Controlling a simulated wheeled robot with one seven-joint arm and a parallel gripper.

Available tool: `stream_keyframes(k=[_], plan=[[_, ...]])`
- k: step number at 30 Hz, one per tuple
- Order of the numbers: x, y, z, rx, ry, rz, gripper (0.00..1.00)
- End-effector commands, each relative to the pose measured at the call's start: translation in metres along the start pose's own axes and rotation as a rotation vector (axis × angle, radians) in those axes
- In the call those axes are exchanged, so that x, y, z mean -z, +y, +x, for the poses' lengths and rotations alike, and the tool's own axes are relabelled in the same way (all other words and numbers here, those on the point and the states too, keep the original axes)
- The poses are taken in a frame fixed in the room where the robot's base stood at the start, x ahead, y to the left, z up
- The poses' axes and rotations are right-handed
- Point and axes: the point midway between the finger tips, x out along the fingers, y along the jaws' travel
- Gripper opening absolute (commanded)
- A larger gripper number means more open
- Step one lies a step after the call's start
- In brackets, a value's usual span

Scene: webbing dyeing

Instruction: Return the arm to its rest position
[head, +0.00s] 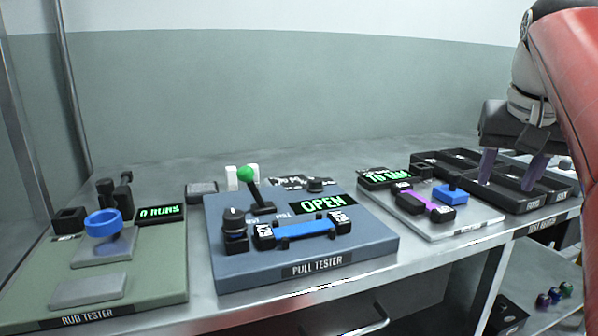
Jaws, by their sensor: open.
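My gripper (513,172) is at the right of the head view. Its two purple-grey fingers point down and stand apart, with nothing seen between them. It is over the black compartment tray (508,195) at the right end of the bench. Whether the fingertips touch the tray cannot be told. My red and white arm comes in from the upper right and hides part of the bench's right end.
The metal bench (365,283) holds the green rub tester (150,282), the blue pull tester (240,272) reading OPEN with a blue strap (304,229), and a grey device (465,225) with a purple strip (426,203). A wall stands behind. Small coloured balls (553,296) lie below right.

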Motion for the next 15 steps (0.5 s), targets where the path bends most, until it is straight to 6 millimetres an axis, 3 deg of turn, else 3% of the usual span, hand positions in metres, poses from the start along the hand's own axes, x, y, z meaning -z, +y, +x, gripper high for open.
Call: stream_keyframes(k=[8,15], plan=[[-0.029,-0.02,0.016,0.028,0.013,-0.054,0.46],[-0.079,-0.046,0.047,0.068,0.03,-0.133,0.46]])
